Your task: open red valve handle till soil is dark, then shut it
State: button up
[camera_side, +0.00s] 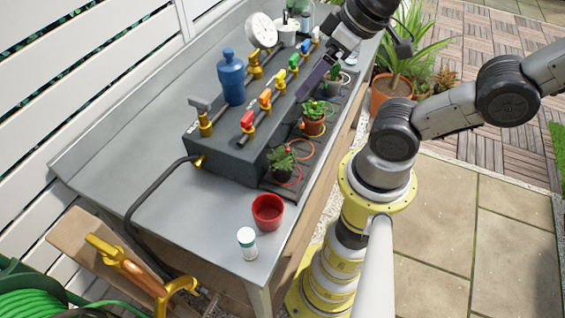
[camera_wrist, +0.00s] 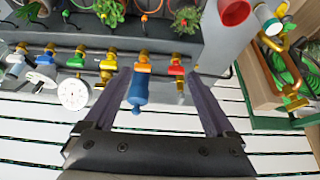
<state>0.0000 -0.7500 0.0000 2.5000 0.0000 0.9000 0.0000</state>
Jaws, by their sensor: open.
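The red valve handle (camera_side: 247,120) sits on a brass valve on the dark box at the near end of the coloured row. It also shows in the wrist view (camera_wrist: 176,71), between my fingers in the picture and closer to the right one. My gripper (camera_side: 313,80) is open and empty, above the plant side of the box and apart from the red handle. The fingers spread wide in the wrist view (camera_wrist: 158,76). A potted plant (camera_side: 283,168) stands by a red ring at the box's near end; it shows in the wrist view (camera_wrist: 186,20). Its soil is too small to judge.
A blue bottle (camera_side: 231,78) and a white dial (camera_side: 261,30) stand behind. A red pot (camera_side: 267,212) and a white jar (camera_side: 247,243) stand at the front. The bench's left side is clear.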

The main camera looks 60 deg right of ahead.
dwell(0.4)
jog(key=c, duration=0.4)
jog(key=shift+s+a+f+m, duration=0.1)
jog(key=shift+s+m, duration=0.15)
jog(key=shift+m, duration=0.45)
jog(key=shift+c, duration=1.3)
jog(key=r+m, duration=0.1)
jog(key=m, duration=0.1)
jog(key=a+r+m+g, duration=0.1)
jog(key=m, duration=0.1)
jog(key=w+m+y, duration=0.1)
jog(key=shift+a+r+m+g, duration=0.3)
jog(key=shift+a+r+m, duration=0.1)
jog(key=shift+c, duration=0.2)
notch_tip(320, 180, up, 3)
jog(key=m+g+y, duration=0.3)
jog(key=m, duration=0.6)
send_over(247, 116)
jog(key=s+d, duration=0.3)
jog(key=s, duration=0.1)
jog(key=w+d+f+m+g, duration=0.1)
jog(key=w+d+f+m, duration=0.1)
jog(key=w+d+f, duration=0.15)
jog(key=x, duration=0.4)
jog(key=a+x, duration=0.1)
jog(key=x, duration=0.8)
jog(key=shift+w+a+r, duration=0.15)
jog(key=shift+w+a, duration=0.05)
jog(key=shift+w, duration=0.1)
jog(key=shift+c, duration=0.2)
